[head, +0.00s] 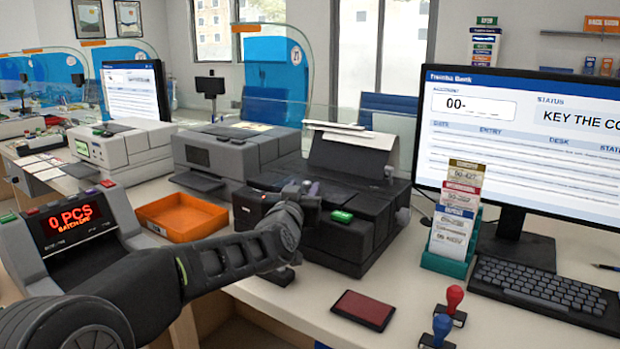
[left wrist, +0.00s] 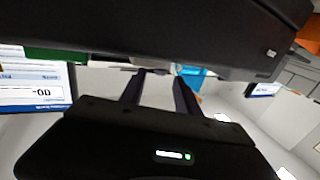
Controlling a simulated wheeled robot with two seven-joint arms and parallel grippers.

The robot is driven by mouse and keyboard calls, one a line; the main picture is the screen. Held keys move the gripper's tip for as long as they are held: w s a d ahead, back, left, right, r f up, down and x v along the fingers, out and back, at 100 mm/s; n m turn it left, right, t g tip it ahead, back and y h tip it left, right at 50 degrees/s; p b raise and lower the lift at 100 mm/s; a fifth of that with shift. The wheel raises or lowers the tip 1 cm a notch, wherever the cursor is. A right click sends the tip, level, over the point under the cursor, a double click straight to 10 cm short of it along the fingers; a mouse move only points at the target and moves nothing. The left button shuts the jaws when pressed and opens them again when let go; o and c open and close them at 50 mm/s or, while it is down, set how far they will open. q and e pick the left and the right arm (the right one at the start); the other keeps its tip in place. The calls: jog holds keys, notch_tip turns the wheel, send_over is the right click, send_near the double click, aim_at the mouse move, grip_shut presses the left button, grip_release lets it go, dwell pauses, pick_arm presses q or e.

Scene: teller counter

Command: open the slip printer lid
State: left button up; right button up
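The dark printer (head: 365,225) in the middle of the counter, which I take to be the slip printer, has a green button (head: 342,216) at its front edge. Its top cover appears down, with a sheet standing up behind it. My left arm reaches across to its front left, and my left gripper (head: 300,190) is at its left side, partly hidden by my wrist. In the left wrist view my two fingers (left wrist: 160,90) are apart with nothing seen between them. A dark body fills the top of that view, close past the fingertips; contact cannot be told. My right gripper is out of view.
An orange tray (head: 183,217) and a grey printer (head: 235,155) stand left of the dark printer. A card holder (head: 452,240), monitor (head: 515,150) and keyboard (head: 545,290) are on the right. A dark red pad (head: 363,309) and stamps (head: 452,302) lie in front.

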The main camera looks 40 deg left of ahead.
pick_arm(q)
jog(key=x, duration=0.7)
jog(key=shift+w+a, duration=0.1)
jog(key=shift+w, duration=0.2)
grip_shut()
dwell(1.2)
